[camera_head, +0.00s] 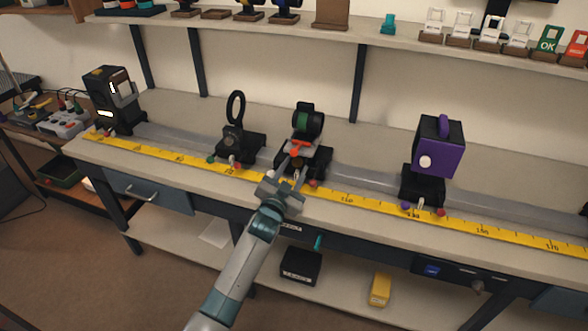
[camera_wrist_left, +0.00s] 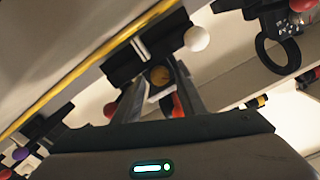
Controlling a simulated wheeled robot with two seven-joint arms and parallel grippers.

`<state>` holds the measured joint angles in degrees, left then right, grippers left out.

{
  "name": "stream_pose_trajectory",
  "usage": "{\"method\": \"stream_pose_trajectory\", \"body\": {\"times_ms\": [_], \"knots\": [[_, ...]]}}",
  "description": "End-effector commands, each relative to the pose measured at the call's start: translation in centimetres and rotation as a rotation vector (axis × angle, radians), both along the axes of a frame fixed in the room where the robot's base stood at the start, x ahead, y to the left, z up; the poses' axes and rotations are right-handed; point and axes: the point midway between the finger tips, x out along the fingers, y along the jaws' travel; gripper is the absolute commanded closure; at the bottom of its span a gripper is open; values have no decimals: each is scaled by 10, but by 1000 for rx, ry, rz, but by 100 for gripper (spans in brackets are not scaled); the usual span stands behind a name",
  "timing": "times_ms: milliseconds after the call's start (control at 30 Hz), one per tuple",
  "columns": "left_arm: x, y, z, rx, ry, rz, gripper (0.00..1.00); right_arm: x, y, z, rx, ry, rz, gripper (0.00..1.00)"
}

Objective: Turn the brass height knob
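The brass height knob (camera_wrist_left: 160,75) is a small round golden disc on the front of the middle carriage (camera_head: 318,163). In the wrist view it shows between the two fingers of my left gripper (camera_wrist_left: 160,85). In the head view my left gripper (camera_head: 291,170) reaches up to the front of that carriage, which carries a round green-and-black lens holder (camera_head: 308,121). The fingers are apart, one on each side of the knob. I cannot tell whether they touch it. In the head view the fingers mostly cover the knob. My right gripper is not in view.
A carriage with a black ring (camera_head: 235,108) stands left of the middle one, and a purple box (camera_head: 439,148) on a carriage stands to the right. A black lamp housing (camera_head: 108,97) is at the far left. A yellow scale (camera_head: 355,200) runs along the bench front.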

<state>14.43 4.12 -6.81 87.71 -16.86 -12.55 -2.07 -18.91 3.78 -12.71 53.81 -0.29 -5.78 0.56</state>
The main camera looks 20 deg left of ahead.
Motion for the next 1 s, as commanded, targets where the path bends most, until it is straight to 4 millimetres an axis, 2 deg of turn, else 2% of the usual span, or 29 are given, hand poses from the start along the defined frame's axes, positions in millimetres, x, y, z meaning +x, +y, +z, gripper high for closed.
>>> {"method": "stream_pose_trajectory", "body": {"times_ms": [367, 567, 767, 1000], "knots": [[-1, 0, 0, -1, 0, 0, 57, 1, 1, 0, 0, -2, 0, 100], [-11, 0, 0, -1, -1, 0, 57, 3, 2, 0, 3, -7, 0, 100], [-36, 1, -2, 0, 1, 0, 57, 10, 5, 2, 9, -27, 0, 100], [-83, 3, -2, -1, 0, 0, 57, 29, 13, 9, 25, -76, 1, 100]]}}
